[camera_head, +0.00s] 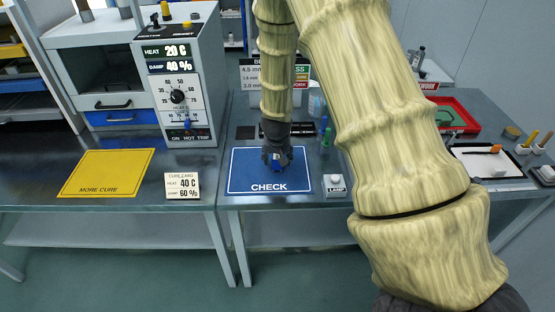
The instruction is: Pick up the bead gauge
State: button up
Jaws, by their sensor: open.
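My gripper (276,162) points down over the blue CHECK mat (269,186), with its fingers low near the mat's far half. It is open. A small blue thing (277,160) shows between or just behind the fingers; it is mostly hidden, and I cannot tell whether it is the bead gauge. I cannot pick out the bead gauge for certain elsewhere in the view. A sign with millimetre sizes (251,79) stands behind my arm and is partly covered by it.
A control box (180,85) and a yellow MORE CURE mat (106,173) are at left. A small card (182,186) and a LAMP button (335,186) flank the CHECK mat. Blue and green upright items (326,137) stand right of my gripper. A red tray (462,107) is at right.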

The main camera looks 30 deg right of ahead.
jog(key=shift+x, duration=0.85)
grip_shut()
jog(key=shift+r, duration=0.15)
